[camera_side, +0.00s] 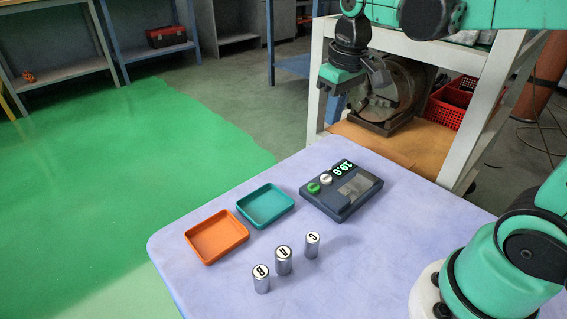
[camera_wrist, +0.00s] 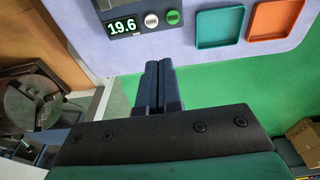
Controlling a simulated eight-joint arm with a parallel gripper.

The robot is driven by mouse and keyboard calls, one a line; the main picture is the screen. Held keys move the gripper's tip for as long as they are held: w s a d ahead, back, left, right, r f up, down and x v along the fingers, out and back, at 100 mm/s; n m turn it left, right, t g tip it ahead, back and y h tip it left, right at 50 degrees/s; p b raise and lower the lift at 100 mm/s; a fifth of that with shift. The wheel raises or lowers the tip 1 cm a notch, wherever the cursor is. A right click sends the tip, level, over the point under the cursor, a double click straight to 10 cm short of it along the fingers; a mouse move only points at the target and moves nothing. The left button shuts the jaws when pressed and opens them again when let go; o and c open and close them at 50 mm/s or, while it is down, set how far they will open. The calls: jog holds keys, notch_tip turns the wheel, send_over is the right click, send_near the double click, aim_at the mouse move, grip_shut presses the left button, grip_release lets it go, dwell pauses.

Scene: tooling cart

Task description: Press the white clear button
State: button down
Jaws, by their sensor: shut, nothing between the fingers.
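A dark scale (camera_side: 341,191) sits on the pale lavender table top. Its display reads 19.6. The white clear button (camera_side: 326,179) is on its panel beside a green button (camera_side: 313,188). In the wrist view the white button (camera_wrist: 151,20) lies between the display (camera_wrist: 123,26) and the green button (camera_wrist: 173,17). My gripper (camera_wrist: 158,66) is shut and empty, with its fingertips pointing toward the scale and apart from it. In the side view my gripper (camera_side: 331,92) hangs high, beyond the table's back edge.
A teal tray (camera_side: 265,222) and an orange tray (camera_side: 236,256) lie left of the scale. Metal cylinders labelled A (camera_side: 284,266), B (camera_side: 261,285) and C (camera_side: 312,250) stand in front. A white-framed shelf (camera_side: 487,104) with machinery stands behind.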

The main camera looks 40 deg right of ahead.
aim_at(326, 177)
jog(key=shift+w+d+r+g, duration=0.1)
jog(key=shift+w+d+g, duration=0.5)
jog(key=shift+d+g, duration=0.25)
notch_tip(326, 177, down, 14)
jog(key=shift+f, duration=0.1)
dwell(0.4)
jog(key=shift+f, duration=0.8)
notch_tip(326, 177, up, 15)
dwell(0.5)
jog(key=shift+f, duration=0.1)
dwell(0.3)
